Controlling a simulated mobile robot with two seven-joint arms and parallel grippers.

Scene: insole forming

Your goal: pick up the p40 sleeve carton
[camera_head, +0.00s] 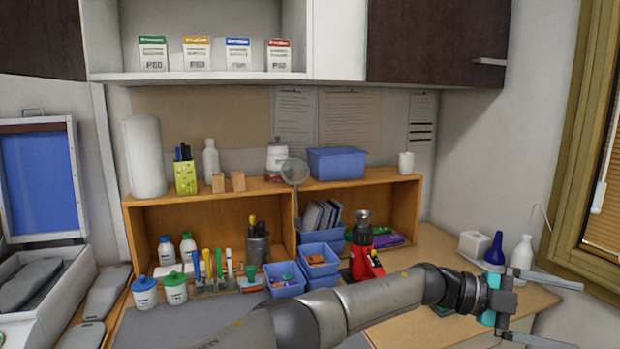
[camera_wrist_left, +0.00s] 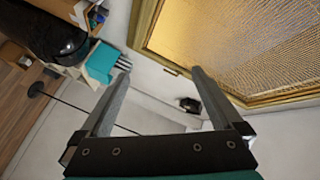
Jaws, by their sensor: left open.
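Four small cartons stand in a row on the upper shelf in the head view: one with a green top band (camera_head: 153,54), one yellow (camera_head: 197,54), one blue (camera_head: 238,54) and one red (camera_head: 279,56). Their printed numbers are too small to read surely, so I cannot tell which is the p40 sleeve carton. My left gripper (camera_head: 578,318) is open and empty at the far right, low and far from the cartons. Its two spread fingers also show in the left wrist view (camera_wrist_left: 160,72), with no carton between them. My right gripper is not in view.
The upper shelf (camera_head: 210,76) has free room left of the cartons. Below stands a wooden organizer (camera_head: 405,182) with bottles, bins and tools. A dark blue bottle (camera_head: 494,250) and a white bottle (camera_head: 522,254) stand near my left gripper. A window (camera_head: 600,190) is at the right.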

